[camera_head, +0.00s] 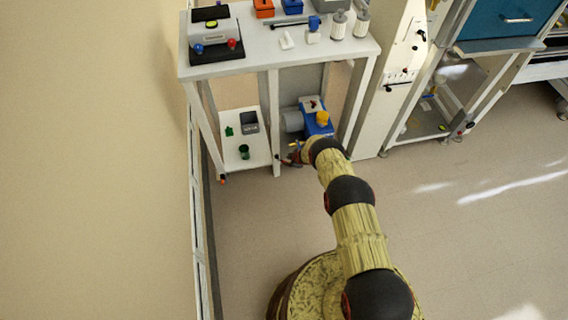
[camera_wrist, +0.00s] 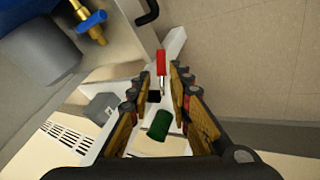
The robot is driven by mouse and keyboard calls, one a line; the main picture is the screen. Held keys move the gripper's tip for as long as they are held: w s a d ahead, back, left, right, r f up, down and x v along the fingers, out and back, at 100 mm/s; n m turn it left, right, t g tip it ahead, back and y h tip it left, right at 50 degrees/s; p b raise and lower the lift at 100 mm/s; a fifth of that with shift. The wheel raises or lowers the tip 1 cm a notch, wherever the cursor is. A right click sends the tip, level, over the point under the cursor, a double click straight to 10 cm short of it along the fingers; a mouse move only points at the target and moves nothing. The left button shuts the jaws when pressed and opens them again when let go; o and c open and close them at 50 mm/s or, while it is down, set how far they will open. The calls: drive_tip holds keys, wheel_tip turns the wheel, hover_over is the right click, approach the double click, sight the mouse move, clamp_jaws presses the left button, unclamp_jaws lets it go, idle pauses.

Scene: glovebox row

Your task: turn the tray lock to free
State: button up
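My gripper (camera_wrist: 158,80) is open in the wrist view, with its two fingers apart. A small red-handled piece with a metal shaft (camera_wrist: 161,63) shows at the gap between the fingertips; it may be the tray lock, but I cannot tell for sure. I cannot tell whether a finger touches it. In the head view my gripper (camera_head: 292,157) is low at the front of the white bench, by its front leg and lower shelf. No tray lock can be made out there, and my arm covers part of that area.
A brass valve with a blue handle (camera_wrist: 92,24) and a black hooked handle (camera_wrist: 148,13) are near the fingers. A green cup (camera_head: 244,151) stands on the lower shelf (camera_head: 262,155). A blue pump (camera_head: 318,128) is beside it. The floor right of my arm is clear.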

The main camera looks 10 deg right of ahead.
sight(283, 161)
drive_tip(key=shift+b+x, duration=3.15)
drive_tip(key=shift+x, duration=0.45)
drive_tip(key=shift+s+f, duration=0.1)
drive_tip(key=shift+s, duration=0.05)
drive_tip(key=shift+c, duration=0.6)
drive_tip(key=c, duration=0.4)
